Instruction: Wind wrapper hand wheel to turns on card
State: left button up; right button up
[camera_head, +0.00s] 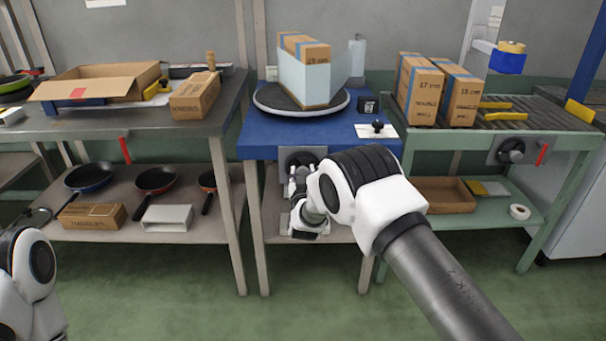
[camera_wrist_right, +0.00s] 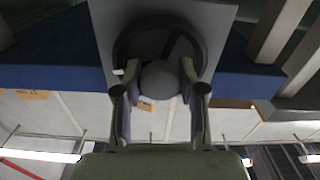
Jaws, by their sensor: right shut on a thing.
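The wrapper hand wheel (camera_head: 303,158) is dark and round, on a grey plate below the front edge of the blue table. It also shows in the right wrist view (camera_wrist_right: 135,50). My right gripper (camera_head: 299,180) is at the wheel; in the wrist view its fingers (camera_wrist_right: 160,82) are shut on a round grey knob (camera_wrist_right: 160,78) in front of the wheel. A white card (camera_head: 364,131) lies on the blue table; its writing is too small to read. The dark turntable (camera_head: 265,99) carries a brown carton (camera_head: 306,48) partly surrounded by pale film (camera_head: 303,82). My left gripper is out of view.
A black knob (camera_head: 378,125) stands by the card, near a small black box (camera_head: 368,104). Pans (camera_head: 155,179) lie on the left lower shelf.

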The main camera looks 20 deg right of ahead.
dwell(0.5)
jog(key=o, duration=1.2)
jog(key=shift+c, duration=0.2)
jog(key=v, duration=1.2)
